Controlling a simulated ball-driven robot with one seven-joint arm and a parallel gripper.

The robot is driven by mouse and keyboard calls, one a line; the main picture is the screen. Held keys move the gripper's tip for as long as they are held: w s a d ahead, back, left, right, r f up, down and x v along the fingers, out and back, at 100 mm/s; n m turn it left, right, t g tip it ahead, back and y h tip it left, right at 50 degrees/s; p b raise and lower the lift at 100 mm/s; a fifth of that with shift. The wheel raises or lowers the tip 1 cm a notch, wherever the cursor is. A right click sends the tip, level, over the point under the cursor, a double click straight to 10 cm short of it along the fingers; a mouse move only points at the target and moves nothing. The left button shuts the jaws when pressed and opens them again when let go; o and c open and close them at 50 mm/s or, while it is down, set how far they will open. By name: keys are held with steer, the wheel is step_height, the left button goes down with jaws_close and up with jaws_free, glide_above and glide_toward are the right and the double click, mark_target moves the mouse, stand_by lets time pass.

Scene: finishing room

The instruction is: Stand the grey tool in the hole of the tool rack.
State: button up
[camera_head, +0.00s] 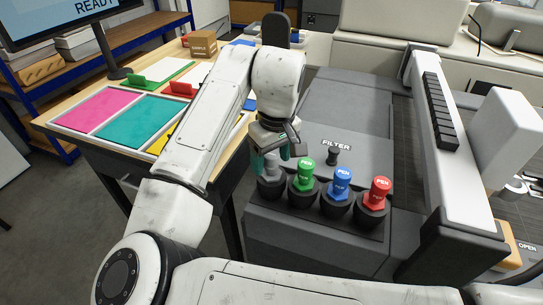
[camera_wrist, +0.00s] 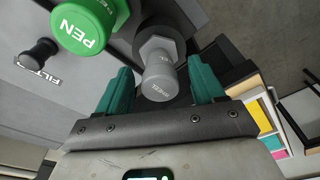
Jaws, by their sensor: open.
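The grey tool (camera_head: 269,181) is at the left end of the row on the dark tool rack (camera_head: 283,211). In the wrist view the grey tool (camera_wrist: 159,82) shows its hexagonal collar at a black round holder (camera_wrist: 165,24); it looks seated there, though the depth is hidden. My gripper (camera_head: 271,160) is above it in the head view, hiding part of its top. In the wrist view my gripper (camera_wrist: 162,88) is open, with one teal finger on each side of the tool's handle and visible gaps between.
Green (camera_head: 304,173), blue (camera_head: 339,183) and red (camera_head: 378,190) PEN tools stand in black holders to the right. A small black knob (camera_head: 333,156) is by the FILTER label behind them. A table with coloured sheets (camera_head: 95,109) is at the left. A white machine arm (camera_head: 440,130) rises at the right.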

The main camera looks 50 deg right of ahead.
steer(key=r, duration=0.3)
steer(key=s+r, duration=0.1)
steer(key=r, duration=0.6)
steer(key=shift+s+a+r, duration=0.15)
steer(key=shift+r, duration=0.2)
